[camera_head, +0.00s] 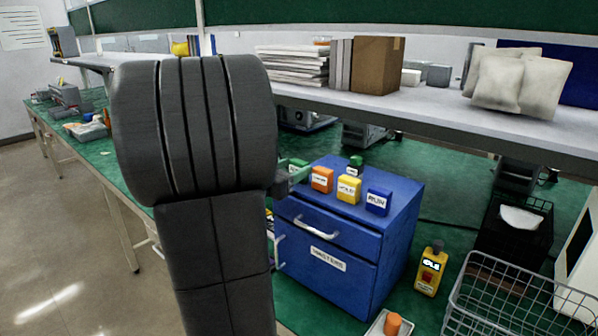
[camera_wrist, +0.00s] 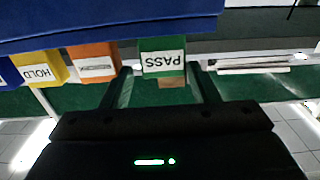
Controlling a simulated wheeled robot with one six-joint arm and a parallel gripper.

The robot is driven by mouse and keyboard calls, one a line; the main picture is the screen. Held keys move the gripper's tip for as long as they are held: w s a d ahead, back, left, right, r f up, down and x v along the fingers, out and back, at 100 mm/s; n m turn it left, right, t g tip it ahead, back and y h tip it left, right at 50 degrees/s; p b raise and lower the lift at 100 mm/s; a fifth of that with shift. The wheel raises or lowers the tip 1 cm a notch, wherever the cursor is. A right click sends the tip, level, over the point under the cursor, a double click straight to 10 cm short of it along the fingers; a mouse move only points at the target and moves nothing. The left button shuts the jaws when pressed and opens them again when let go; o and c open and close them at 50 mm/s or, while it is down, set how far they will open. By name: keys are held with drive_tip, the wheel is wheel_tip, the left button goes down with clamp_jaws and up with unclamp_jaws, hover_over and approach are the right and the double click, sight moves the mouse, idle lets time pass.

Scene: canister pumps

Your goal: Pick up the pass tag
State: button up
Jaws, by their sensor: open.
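The pass tag (camera_wrist: 162,58) is a green block with a white label reading PASS, upside down in the wrist view. It sits at the edge of the blue cabinet's top. My gripper (camera_wrist: 160,72) is open, with one finger on each side of the tag; small gaps seem to show between fingers and tag. In the head view my arm hides most of the gripper, and only a little green of the tag shows beside it (camera_head: 294,164).
An orange tag (camera_head: 322,179), a yellow HOLD tag (camera_head: 348,188) and a blue tag (camera_head: 377,201) stand in a row on the blue cabinet (camera_head: 398,232). A small green-and-black item (camera_head: 356,161) stands behind them. A shelf (camera_head: 420,112) runs above. A wire basket (camera_head: 510,303) is at lower right.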

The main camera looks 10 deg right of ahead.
sight(303, 163)
drive_tip(key=x, duration=0.5)
drive_tip(key=shift+w+a+f, duration=0.1)
drive_tip(key=shift+w+f, duration=0.1)
drive_tip(key=shift+f, duration=0.15)
drive_tip(key=shift+c, duration=0.4)
drive_tip(key=c, duration=0.7)
drive_tip(key=shift+o, duration=0.2)
drive_tip(key=shift+r, duration=0.1)
